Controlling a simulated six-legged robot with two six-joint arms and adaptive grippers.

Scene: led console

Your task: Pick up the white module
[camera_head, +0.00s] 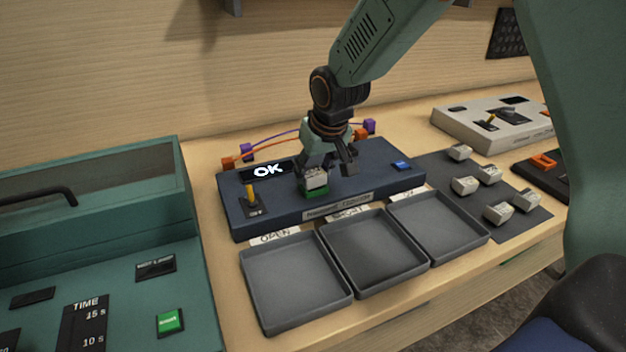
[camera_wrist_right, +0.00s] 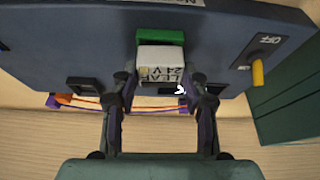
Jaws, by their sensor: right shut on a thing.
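The white module (camera_head: 316,180) sits at the green socket (camera_head: 316,194) on the dark blue tester console (camera_head: 290,209). My right gripper (camera_head: 330,168) reaches down over it from above. In the right wrist view the module (camera_wrist_right: 159,62), marked LEAF 24V, is between the two fingers of my right gripper (camera_wrist_right: 160,88), which is shut on it. The green part (camera_wrist_right: 160,36) lies directly against the module's edge; I cannot tell whether the module is lifted clear of it. The console display (camera_head: 268,170) reads OK. My left gripper is not in view.
Three empty grey trays (camera_head: 296,321) stand in front of the console. Several pale modules (camera_head: 465,186) lie on a dark mat at right. A yellow lever (camera_head: 251,196) and blue button (camera_head: 401,166) are on the console. A green machine (camera_head: 190,255) stands at left.

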